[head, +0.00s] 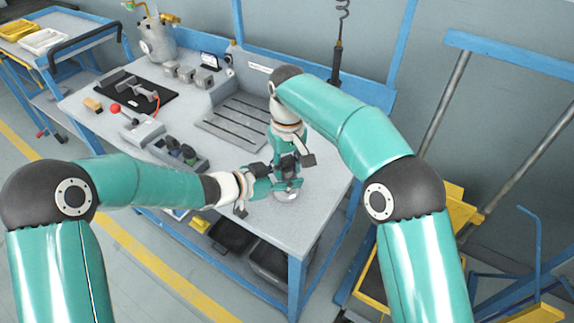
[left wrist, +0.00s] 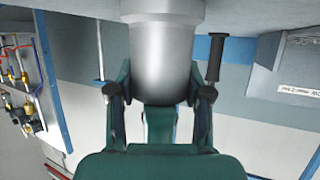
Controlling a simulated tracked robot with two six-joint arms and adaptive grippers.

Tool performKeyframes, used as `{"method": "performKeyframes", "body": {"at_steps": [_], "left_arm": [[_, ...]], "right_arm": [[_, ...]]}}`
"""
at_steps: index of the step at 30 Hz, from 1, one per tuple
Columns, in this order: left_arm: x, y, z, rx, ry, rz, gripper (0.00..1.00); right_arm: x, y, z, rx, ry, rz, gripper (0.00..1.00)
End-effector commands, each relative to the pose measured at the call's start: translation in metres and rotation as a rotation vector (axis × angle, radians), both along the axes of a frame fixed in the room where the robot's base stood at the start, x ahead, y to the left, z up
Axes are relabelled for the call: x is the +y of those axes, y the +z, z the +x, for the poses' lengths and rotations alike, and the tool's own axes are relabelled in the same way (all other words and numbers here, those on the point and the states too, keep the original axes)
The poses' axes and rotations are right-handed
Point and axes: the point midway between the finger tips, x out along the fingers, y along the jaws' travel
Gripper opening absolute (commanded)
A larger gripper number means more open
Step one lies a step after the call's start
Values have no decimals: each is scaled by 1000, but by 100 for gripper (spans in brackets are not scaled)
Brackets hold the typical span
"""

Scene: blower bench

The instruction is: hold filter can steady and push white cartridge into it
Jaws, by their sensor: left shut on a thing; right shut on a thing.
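The filter can (head: 287,195) is a grey metal cylinder standing upright near the front right of the bench; only its foot shows clearly in the head view. In the left wrist view the can (left wrist: 163,60) fills the space between my left fingers. My left gripper (head: 288,184) is shut around it from the left side. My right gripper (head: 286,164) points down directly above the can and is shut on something. The white cartridge is hidden by the grippers, so I cannot see how deep it sits in the can.
A slotted plate (head: 237,125) lies behind the grippers. A grey tray with dark parts (head: 178,152) and a red-knobbed fixture (head: 140,127) stand to the left. A tool (head: 337,62) hangs at the back. The bench (head: 316,215) is bare around the can.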

Motion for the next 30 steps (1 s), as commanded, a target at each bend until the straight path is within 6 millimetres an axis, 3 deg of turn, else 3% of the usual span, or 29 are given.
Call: {"method": "performKeyframes", "body": {"at_steps": [22, 23, 27, 30], "left_arm": [[0, 0, 0, 0, -1, -1, 7], [0, 0, 0, 0, -1, -1, 7], [0, 0, 0, 0, -1, -1, 7], [0, 0, 0, 0, -1, -1, 7]], "right_arm": [[0, 4, 0, 3, 0, -1, 3], [0, 5, 0, 3, 0, -1, 42], [0, 5, 0, 3, 0, -1, 65], [0, 5, 0, 3, 0, -1, 66]]}}
